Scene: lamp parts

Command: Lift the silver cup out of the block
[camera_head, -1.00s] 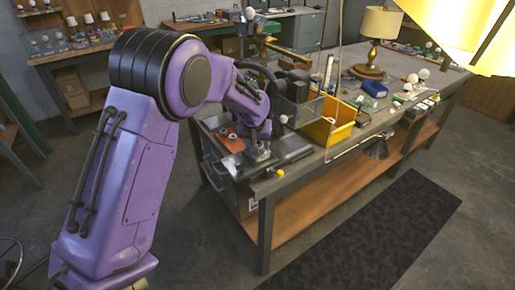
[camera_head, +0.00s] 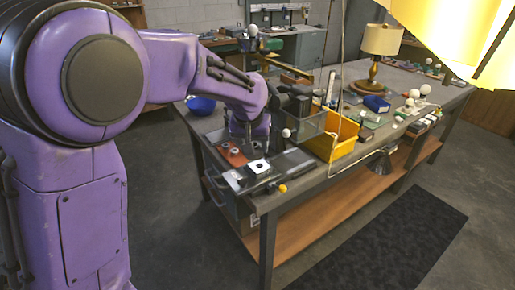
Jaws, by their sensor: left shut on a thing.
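My left gripper (camera_head: 248,136) is above the near left end of the workbench, pointing down. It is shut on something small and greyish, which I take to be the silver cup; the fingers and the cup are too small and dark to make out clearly. A pale square block with a dark hole (camera_head: 259,167) lies just in front of and below the gripper, and the gripper is apart from it. An orange-red block with holes (camera_head: 234,156) lies to its left. My right gripper is not in view.
A clear bin (camera_head: 305,122) and a yellow bin (camera_head: 338,138) stand right of the gripper. A blue bowl (camera_head: 201,105) is behind it to the left. A brass lamp (camera_head: 376,60) stands farther back. A yellow shade (camera_head: 455,30) hangs at upper right.

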